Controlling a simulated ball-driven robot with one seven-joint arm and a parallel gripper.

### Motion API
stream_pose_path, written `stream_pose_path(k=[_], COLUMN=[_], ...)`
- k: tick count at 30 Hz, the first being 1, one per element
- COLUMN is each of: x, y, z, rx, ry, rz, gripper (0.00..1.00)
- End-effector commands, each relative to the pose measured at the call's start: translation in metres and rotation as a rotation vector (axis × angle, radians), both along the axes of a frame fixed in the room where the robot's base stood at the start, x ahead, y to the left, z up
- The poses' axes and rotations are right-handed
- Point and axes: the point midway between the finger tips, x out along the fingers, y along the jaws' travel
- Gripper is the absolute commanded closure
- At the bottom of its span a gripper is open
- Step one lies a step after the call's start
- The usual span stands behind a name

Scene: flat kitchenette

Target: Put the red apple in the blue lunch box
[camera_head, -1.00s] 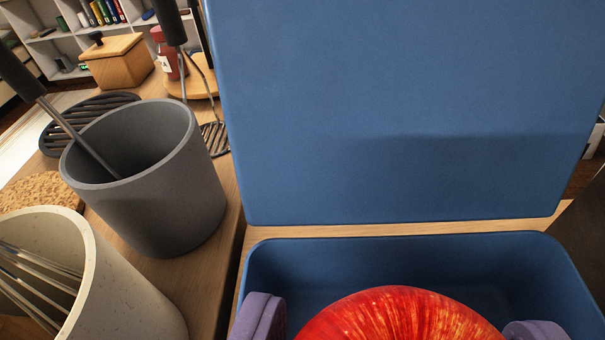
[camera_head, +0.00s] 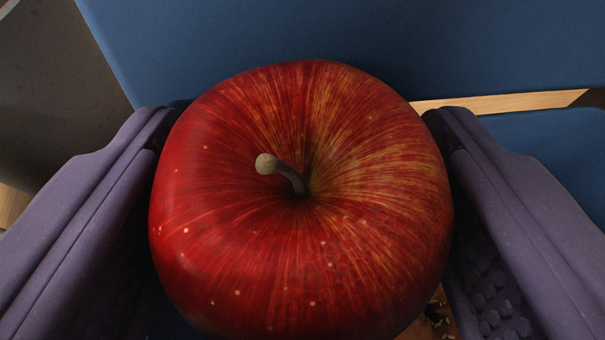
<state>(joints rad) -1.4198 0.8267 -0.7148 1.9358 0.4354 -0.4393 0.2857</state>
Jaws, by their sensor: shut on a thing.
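The red apple (camera_head: 340,240) fills the middle of the view, stem towards me. My gripper (camera_head: 300,225) is shut on it, with a purple finger on its left and right sides. The blue lunch box stands behind and below the apple. Its raised lid (camera_head: 400,45) fills the top of the view, and part of the blue box (camera_head: 560,150) shows at the right. The apple and fingers hide most of the box, so I cannot tell whether the apple is above it or inside it.
A grey pot (camera_head: 60,90) stands at the upper left, close to the lid and my left finger. A strip of wooden surface (camera_head: 500,102) shows between lid and box. Something brown and speckled (camera_head: 437,318) shows below the apple.

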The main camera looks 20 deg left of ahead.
Motion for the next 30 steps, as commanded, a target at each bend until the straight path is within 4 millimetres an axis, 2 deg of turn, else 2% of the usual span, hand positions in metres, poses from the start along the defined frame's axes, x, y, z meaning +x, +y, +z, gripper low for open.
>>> stream_pose_path(k=[11,12,13,20,24,26,30], x=[0.000,0.000,0.000,0.000,0.000,-0.009,-0.038], y=[0.000,0.000,0.000,0.000,0.000,-0.002,-0.013], z=[-0.010,-0.010,-0.010,-0.009,0.005,0.010,0.025], rx=[0.000,-0.001,-0.001,-0.001,0.000,0.000,0.002], ry=[0.000,0.001,0.001,0.001,0.000,0.001,0.003], rz=[0.000,0.000,0.000,0.000,0.001,0.002,0.003], gripper=[0.63,0.25,0.19,0.19,0.19,0.19,0.19])
